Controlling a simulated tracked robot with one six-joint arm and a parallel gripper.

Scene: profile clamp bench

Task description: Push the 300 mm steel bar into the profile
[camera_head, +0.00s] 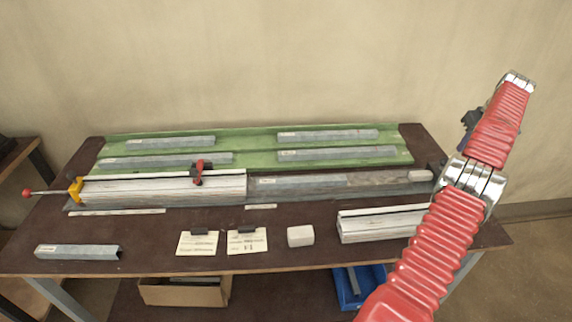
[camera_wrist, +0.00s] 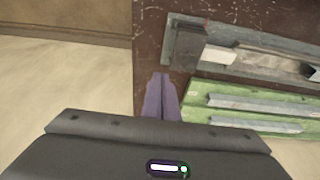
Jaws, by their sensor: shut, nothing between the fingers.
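A grey steel bar (camera_head: 300,182) with a pale label lies in the long rail, its left end at the right end of the white profile (camera_head: 140,190). I cannot tell whether the bar's tip is inside the profile. A small whitish block (camera_head: 420,175) sits at the rail's right end; it also shows in the wrist view (camera_wrist: 220,57), beside a dark end block (camera_wrist: 188,48). My gripper (camera_wrist: 162,78) is shut and empty, its purple fingers at the table's edge near that end block. In the head view my arm is at the right and the fingertips cannot be made out.
The green tray (camera_head: 250,146) behind the rail holds several steel bars. A yellow clamp (camera_head: 75,189) with a red-knobbed handle is at the rail's left end; a red-black clamp (camera_head: 198,174) tops the profile. In front lie another bar (camera_head: 78,252), cards, a white block (camera_head: 300,236) and another profile (camera_head: 380,223).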

